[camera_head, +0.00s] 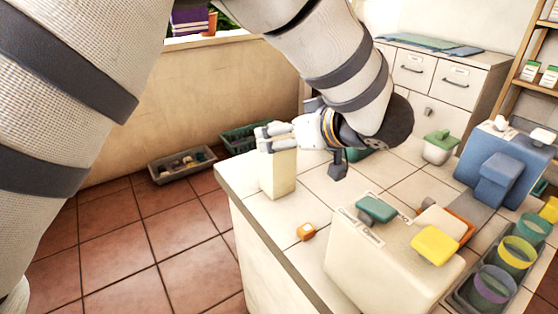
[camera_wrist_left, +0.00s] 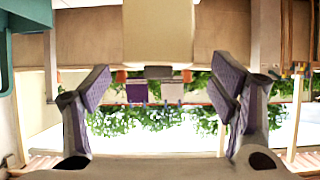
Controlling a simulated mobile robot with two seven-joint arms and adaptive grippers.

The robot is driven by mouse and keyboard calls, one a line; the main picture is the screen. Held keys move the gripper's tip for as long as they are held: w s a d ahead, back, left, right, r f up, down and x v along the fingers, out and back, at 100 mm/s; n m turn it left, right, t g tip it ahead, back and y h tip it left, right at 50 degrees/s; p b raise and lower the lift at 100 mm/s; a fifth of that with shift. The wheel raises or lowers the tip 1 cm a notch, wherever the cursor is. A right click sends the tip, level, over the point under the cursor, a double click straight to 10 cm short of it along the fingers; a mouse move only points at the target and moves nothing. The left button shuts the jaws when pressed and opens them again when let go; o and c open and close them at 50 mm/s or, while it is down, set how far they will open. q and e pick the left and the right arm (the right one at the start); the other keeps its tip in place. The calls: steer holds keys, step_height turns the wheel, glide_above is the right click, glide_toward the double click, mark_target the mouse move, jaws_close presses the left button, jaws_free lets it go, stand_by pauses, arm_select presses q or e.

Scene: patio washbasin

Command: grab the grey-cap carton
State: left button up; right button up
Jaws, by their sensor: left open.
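The carton (camera_head: 278,174) is a tall cream block standing upright near the left edge of the tiled counter. In the left wrist view, which looks upside down, it shows as a beige block (camera_wrist_left: 158,32) with a small grey cap (camera_wrist_left: 158,72) at its end. My left gripper (camera_head: 270,138) is at the carton's top in the head view, and its fingers cover part of it. In the wrist view my left gripper (camera_wrist_left: 160,88) is open, with the carton between the lines of its two fingers and a visible gap on each side. My right gripper is not in view.
A large cream box (camera_head: 385,265) carries green and yellow-topped items. A blue dispenser (camera_head: 490,180) and a tray of coloured cups stand right. Crates (camera_head: 182,165) sit on the floor.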

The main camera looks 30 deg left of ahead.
arm_select(q)
steer(key=x, duration=0.4)
steer(key=shift+w+a+f, duration=0.15)
steer(key=shift+a+f, duration=0.05)
steer(key=shift+f, duration=0.05)
steer(key=shift+r, duration=0.1)
steer(key=shift+c, duration=0.9)
steer(key=c, duration=1)
